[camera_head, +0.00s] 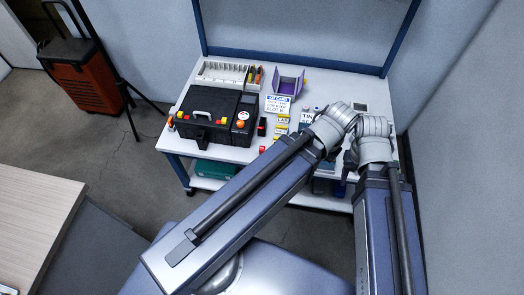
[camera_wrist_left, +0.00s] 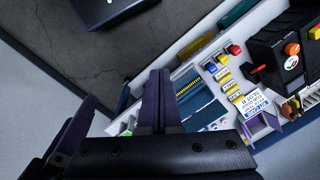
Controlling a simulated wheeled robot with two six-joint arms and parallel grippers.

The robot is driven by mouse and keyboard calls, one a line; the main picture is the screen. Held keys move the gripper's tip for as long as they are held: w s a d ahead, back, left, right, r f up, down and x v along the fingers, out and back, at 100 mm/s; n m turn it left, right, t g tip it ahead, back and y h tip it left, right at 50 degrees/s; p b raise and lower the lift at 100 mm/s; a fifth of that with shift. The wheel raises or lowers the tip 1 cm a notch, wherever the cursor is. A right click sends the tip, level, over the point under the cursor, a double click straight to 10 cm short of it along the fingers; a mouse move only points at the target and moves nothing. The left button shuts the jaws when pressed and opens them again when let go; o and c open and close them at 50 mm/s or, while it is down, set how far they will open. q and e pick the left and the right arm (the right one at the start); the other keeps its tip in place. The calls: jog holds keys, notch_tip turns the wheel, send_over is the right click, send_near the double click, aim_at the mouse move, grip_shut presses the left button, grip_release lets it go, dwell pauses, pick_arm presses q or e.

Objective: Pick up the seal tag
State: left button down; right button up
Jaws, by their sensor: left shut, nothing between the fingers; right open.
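I cannot pick out the seal tag for certain. Small yellow-labelled pieces (camera_head: 282,119) lie mid-bench in the head view, and also show in the left wrist view (camera_wrist_left: 226,78). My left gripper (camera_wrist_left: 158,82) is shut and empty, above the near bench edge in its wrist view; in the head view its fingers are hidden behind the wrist. My right gripper (camera_head: 351,159) is open, low beside my left wrist and mostly hidden by my arms. One dark purple finger, apparently of it, shows at the left of the wrist view.
The white bench (camera_head: 221,154) carries a black case (camera_head: 205,104), a white divided tray (camera_head: 220,72), a purple holder (camera_head: 289,80), a kit card (camera_head: 277,104) and small red blocks. My arms cover its right part. An orange-red case (camera_head: 80,80) stands on the floor.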

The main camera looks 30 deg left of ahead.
aim_at(261, 149)
pick_arm(q)
jog(key=c, duration=1.6)
grip_release()
